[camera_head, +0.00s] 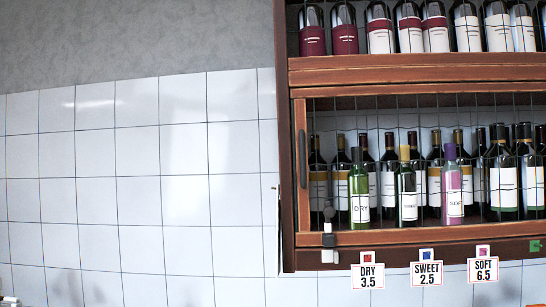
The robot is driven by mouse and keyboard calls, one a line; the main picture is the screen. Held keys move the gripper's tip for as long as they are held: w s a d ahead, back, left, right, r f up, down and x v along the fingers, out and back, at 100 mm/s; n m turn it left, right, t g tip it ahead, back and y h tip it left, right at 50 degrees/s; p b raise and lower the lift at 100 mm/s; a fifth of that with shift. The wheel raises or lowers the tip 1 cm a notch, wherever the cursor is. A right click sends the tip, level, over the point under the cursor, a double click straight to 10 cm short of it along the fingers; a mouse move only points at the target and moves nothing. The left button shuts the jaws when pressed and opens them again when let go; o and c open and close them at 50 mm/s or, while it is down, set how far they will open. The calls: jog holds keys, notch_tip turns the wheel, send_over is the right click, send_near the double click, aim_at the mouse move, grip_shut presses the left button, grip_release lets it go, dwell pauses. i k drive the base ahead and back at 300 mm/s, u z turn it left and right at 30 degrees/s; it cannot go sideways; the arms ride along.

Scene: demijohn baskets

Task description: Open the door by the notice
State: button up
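A wooden cabinet with a reddish-brown frame hangs on the wall at the right. Its lower door (420,237) has a wooden frame with thin wires across the opening, and it looks shut. A dark upright handle (302,158) is on the door's left side. Three small signs hang below the cabinet: DRY 3.5 (368,276), SWEET 2.5 (426,272) and SOFT 6.5 (483,268). I cannot tell whether one of them is the notice. My gripper is not in view.
Several bottles stand behind the wires, with a green DRY bottle (359,195) and a purple SOFT bottle (452,190) in front. More bottles (380,30) fill the upper shelf. A small dark and white object (328,235) is at the lower left corner. The tiled wall (150,190) at left is bare.

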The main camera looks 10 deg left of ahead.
aim_at(305, 237)
jog(key=z, duration=0.05)
jog(key=i, duration=1.05)
jog(key=z, duration=0.35)
